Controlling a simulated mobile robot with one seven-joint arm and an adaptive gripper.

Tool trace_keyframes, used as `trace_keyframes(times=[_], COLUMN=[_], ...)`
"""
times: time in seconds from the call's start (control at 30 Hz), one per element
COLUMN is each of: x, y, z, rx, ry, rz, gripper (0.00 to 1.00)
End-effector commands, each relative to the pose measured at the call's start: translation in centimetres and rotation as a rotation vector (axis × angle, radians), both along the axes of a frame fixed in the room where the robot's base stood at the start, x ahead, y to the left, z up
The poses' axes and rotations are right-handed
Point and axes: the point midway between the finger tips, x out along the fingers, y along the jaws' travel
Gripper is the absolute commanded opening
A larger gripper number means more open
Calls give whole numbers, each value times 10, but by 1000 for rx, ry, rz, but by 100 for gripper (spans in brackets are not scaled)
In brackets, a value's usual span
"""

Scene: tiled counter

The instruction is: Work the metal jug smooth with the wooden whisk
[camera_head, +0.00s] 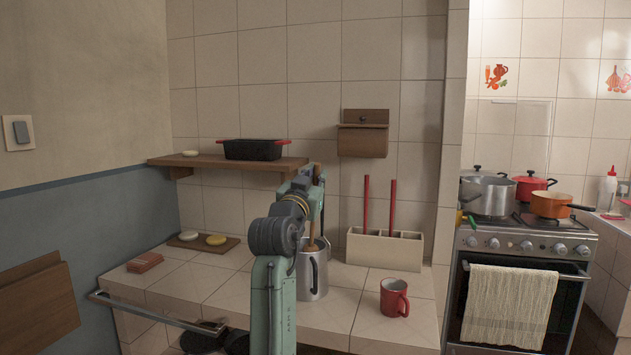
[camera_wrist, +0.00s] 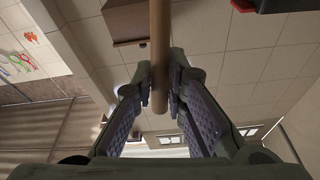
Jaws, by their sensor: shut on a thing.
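The wooden whisk (camera_head: 311,231) shows as a short piece of handle above the jug's mouth. Its lower end is hidden, and it looks to be inside the jug. In the wrist view, my gripper (camera_wrist: 160,88) is shut on the wooden whisk's handle (camera_wrist: 159,45), with one finger on each side. In the head view, the fingers are mostly hidden behind my arm above the jug.
A red mug (camera_head: 394,298) stands right of the jug. Behind is a cream divided holder (camera_head: 384,251) with two red sticks. A wooden shelf (camera_head: 228,163) bearing a black pan (camera_head: 253,150) hangs at back left. The counter's left front has free room beside a brown block (camera_head: 145,262).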

Motion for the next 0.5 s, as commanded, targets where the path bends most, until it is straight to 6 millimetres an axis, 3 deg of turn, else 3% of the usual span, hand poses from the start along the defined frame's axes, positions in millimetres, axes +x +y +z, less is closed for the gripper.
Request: trace_keyframes(times=[0.5], x=[-13], y=[-3], z=[43], rx=[-1], ry=[-1], rz=[-2], gripper=[0])
